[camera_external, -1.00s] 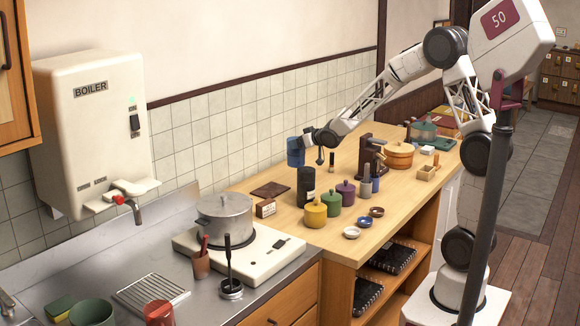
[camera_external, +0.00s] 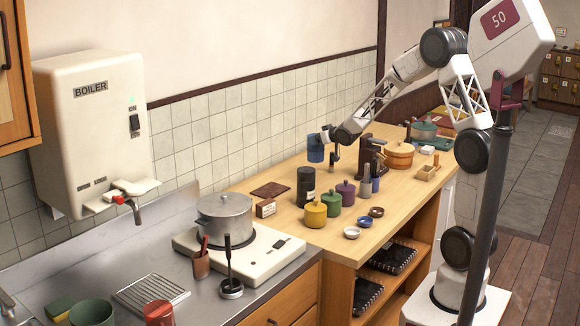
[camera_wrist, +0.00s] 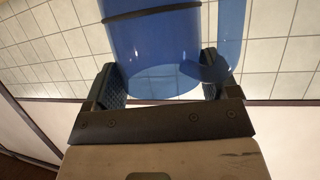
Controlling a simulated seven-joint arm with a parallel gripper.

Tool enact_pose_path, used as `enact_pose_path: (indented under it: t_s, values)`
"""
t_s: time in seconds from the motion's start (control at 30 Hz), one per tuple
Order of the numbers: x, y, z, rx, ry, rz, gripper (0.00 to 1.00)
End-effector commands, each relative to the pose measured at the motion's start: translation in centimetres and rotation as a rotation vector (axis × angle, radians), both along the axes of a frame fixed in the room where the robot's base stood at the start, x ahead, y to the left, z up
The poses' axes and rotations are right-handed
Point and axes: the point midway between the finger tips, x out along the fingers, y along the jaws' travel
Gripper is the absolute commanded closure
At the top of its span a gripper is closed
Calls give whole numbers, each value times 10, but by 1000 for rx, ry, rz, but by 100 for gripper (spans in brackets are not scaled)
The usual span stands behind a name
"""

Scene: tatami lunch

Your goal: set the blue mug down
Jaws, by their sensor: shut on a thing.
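The blue mug (camera_external: 315,148) is in my gripper (camera_external: 327,137), over the back part of the wooden counter near the tiled wall. In the external view I cannot tell for sure whether its base touches the counter. In the wrist view the blue mug (camera_wrist: 152,52) fills the top middle, with a dark band around it. The two dark fingers of my gripper (camera_wrist: 160,88) stand on either side of it, shut on it. The mug's far end is cut off by the top of the wrist picture.
The wooden counter (camera_external: 284,208) has free room left of the mug. A dark canister (camera_external: 306,187) and several coloured jars stand in front. A brown upright device (camera_external: 366,155) stands to the right, with a wooden tub (camera_external: 399,155) beyond. A flat dark mat (camera_external: 270,190) lies to the left.

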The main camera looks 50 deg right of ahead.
Motion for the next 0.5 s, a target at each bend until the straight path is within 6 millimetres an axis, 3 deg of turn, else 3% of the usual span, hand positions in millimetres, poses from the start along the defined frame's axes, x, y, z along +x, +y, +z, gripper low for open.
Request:
enact_pose_path:
  t_s: [0.27,0.5]
  values:
    - [0,0,-9,2,2,1,58]
    - [0,0,-42,1,4,1,58]
